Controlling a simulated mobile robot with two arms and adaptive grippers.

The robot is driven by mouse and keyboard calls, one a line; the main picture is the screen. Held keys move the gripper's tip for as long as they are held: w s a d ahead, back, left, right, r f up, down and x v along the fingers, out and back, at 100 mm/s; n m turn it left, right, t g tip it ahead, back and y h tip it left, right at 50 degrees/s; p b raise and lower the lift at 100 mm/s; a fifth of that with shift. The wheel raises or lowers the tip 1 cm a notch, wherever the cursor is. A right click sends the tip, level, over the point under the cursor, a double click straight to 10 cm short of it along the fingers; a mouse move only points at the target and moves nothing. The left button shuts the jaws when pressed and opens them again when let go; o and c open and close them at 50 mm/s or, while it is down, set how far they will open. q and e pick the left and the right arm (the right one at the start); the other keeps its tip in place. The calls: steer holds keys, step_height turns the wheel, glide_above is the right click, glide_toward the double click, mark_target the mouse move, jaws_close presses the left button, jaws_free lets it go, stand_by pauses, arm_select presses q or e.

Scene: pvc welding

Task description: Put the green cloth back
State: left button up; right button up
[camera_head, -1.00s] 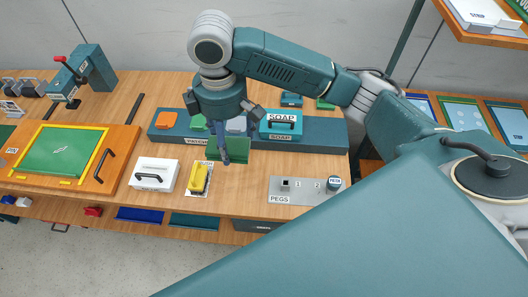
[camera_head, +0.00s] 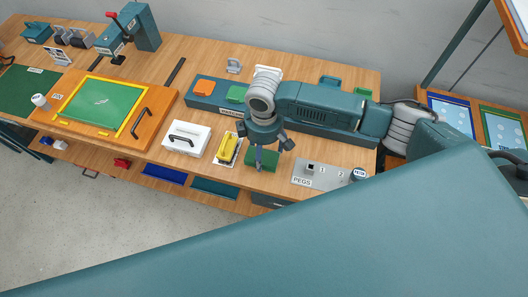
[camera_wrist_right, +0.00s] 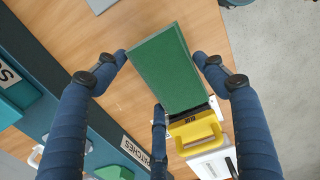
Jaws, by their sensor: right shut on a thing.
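The green cloth is a flat dark green rectangle (camera_wrist_right: 165,68) held between the fingertips of my right gripper (camera_wrist_right: 162,68) in the right wrist view. In the head view the cloth (camera_head: 264,160) shows below my right gripper (camera_head: 260,158), just right of the yellow tool. The gripper is shut on it. Whether the cloth touches the table cannot be told. My left gripper is not in view.
Behind is the patches tray (camera_head: 214,103) with an orange piece (camera_head: 203,88) and a green piece (camera_head: 236,94). The yellow-handled tool (camera_head: 228,148) and white box (camera_head: 187,139) stand left. The pegs plate (camera_head: 318,173) is right.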

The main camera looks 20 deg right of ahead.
mark_target(264, 152)
steer(key=shift+f, duration=1)
steer(key=shift+f, duration=0.1)
steer(key=o, duration=1)
steer(key=shift+r, duration=0.45)
step_height(264, 152, up, 11)
steer(key=shift+r+b, duration=0.2)
steer(key=shift+b, duration=0.95)
